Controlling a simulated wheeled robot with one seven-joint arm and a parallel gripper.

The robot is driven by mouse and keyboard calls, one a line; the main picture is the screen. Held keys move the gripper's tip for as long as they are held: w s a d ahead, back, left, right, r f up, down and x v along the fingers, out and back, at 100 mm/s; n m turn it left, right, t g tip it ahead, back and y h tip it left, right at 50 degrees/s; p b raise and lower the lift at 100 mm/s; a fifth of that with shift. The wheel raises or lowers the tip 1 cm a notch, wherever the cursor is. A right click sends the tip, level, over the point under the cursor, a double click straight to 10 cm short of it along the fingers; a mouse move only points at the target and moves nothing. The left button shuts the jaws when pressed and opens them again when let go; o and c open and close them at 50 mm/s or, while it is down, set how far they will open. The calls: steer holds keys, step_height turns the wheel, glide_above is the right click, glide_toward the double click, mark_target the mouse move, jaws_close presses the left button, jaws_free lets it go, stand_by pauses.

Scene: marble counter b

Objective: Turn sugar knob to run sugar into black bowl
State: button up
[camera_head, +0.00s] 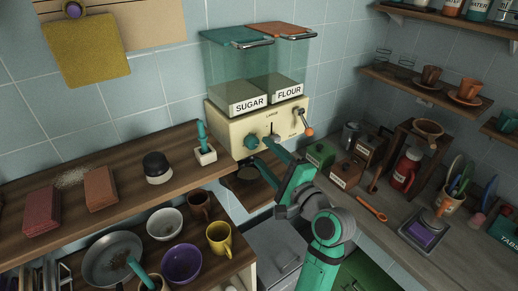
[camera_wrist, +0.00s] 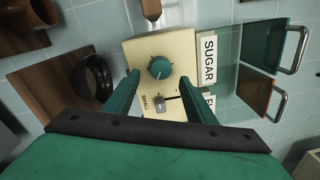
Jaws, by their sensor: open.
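The cream dispenser (camera_head: 228,122) is fixed on the tiled wall. Its clear bin labelled SUGAR (camera_head: 248,103) is on the left, beside the one labelled FLOUR. The round teal sugar knob (camera_head: 252,142) is on the front under the SUGAR label; it also shows in the wrist view (camera_wrist: 160,67). The black bowl (camera_head: 247,176) sits on a small wooden shelf below the dispenser, and in the wrist view (camera_wrist: 92,78) it is left of the knob. My gripper (camera_wrist: 158,76) is open and empty, its fingers framing the knob. I cannot tell whether they touch it.
A lever with an orange end (camera_head: 307,131) is on the dispenser's right. Boxes and a red grinder (camera_head: 404,172) crowd the right counter.

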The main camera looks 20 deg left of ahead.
steer(key=v, duration=0.6)
steer(key=shift+s, duration=0.2)
steer(key=shift+d+f, duration=0.1)
steer(key=s+d+f+t+h, duration=0.1)
steer(key=s+d+f+h, duration=0.2)
steer(key=f, duration=0.6)
steer(key=s+d+f+t+h, duration=0.15)
steer(key=s+f+h, duration=0.25)
steer(key=f, duration=0.4)
steer(key=s+d+f+t+h, duration=0.1)
steer(key=s+d+f+h, duration=0.25)
steer(key=f, duration=0.55)
steer(key=s+d+f+n+h, duration=0.2)
steer(key=s, duration=0.5)
steer(key=s+d+f+n+h, duration=0.2)
steer(key=s+f, duration=0.1)
steer(key=s, duration=0.5)
steer(key=s+a+r+n, duration=0.1)
steer(key=s+r+n, duration=0.2)
steer(key=s+n, duration=0.4)
steer(key=s, duration=0.6)
steer(key=shift+r+n, duration=0.3)
steer(key=shift+r, duration=0.1)
